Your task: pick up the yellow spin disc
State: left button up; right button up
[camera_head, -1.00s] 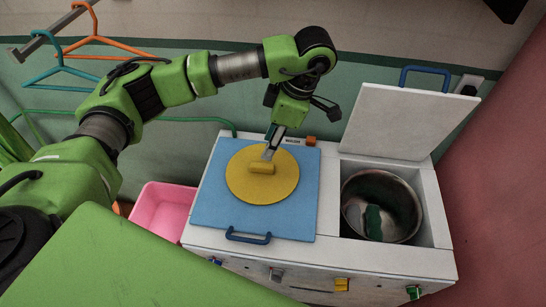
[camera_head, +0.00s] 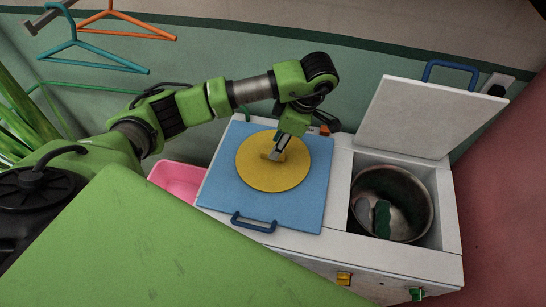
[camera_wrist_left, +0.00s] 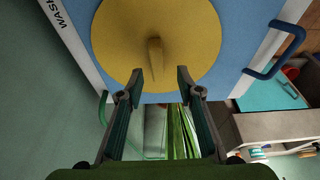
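The yellow spin disc (camera_head: 274,178) is a round plate with a raised grip bar across its middle. It lies flat on the blue lid (camera_head: 220,190) of the white twin-tub washer. My left gripper (camera_head: 277,151) is over the disc's middle, at the grip bar. In the left wrist view the disc (camera_wrist_left: 125,40) fills the top centre. Its grip bar (camera_wrist_left: 155,58) lies just ahead of the gap between my left fingertips (camera_wrist_left: 159,82), which stand apart with nothing between them. Part of the bar is hidden by the gripper in the head view. My right gripper is not in view.
Right of the blue lid, a white lid (camera_head: 418,115) stands raised behind an open metal tub (camera_head: 405,190) with dark green cloth inside. A pink basin (camera_head: 178,177) is left of the washer. Hangers (camera_head: 95,55) hang upper left. A wall stands close behind.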

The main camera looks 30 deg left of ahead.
aim_at(260, 173)
pick_arm(q)
jog(key=x, duration=0.2)
jog(key=p+x, duration=0.1)
jog(key=x, duration=0.1)
jog(key=shift+w, duration=0.25)
grip_shut()
